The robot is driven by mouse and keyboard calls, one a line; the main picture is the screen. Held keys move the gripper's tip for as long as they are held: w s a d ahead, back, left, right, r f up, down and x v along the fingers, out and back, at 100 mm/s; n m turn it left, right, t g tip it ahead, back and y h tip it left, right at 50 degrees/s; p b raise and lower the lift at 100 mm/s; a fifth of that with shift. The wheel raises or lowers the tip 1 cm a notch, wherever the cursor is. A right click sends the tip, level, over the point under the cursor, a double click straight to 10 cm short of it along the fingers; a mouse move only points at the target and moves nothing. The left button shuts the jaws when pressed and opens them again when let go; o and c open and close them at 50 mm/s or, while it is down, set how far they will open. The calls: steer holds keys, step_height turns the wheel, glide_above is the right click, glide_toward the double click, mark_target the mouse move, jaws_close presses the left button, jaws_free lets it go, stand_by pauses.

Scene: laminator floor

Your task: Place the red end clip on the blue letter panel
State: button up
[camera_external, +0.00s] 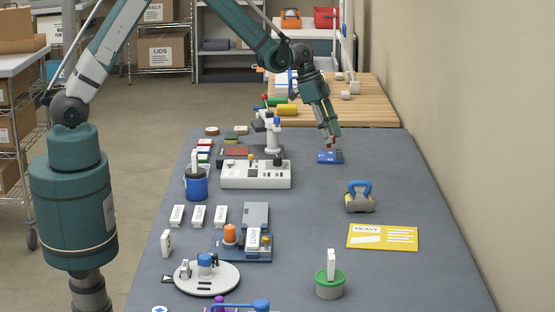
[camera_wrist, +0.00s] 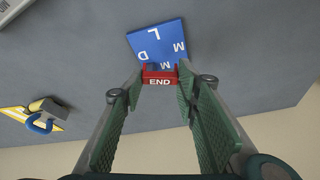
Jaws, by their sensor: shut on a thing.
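The red end clip (camera_wrist: 159,79), marked END, is between the fingertips of my gripper (camera_wrist: 160,88) in the wrist view. My gripper (camera_external: 332,139) is shut on it. The blue letter panel (camera_wrist: 158,44) lies on the grey table just beyond the clip and shows white letters L, D and M. The clip overlaps the panel's near edge in the wrist view; I cannot tell whether they touch. In the external view the panel (camera_external: 329,157) lies right below my fingertips, and the clip (camera_external: 332,142) shows as a small red patch.
A blue-handled block (camera_external: 360,196) and a yellow card (camera_external: 382,237) lie nearer on the right of the grey table (camera_external: 330,275). A white device (camera_external: 256,175) stands left of the panel. A wooden surface (camera_external: 372,110) lies behind. The table around the panel is mostly clear.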

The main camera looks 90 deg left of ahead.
steer(key=shift+f, duration=1.85)
steer(key=shift+f, duration=0.2)
steer(key=o, duration=0.7)
steer(key=shift+r, duration=0.15)
steer(key=shift+v, duration=6.05)
steer(key=shift+d, duration=0.1)
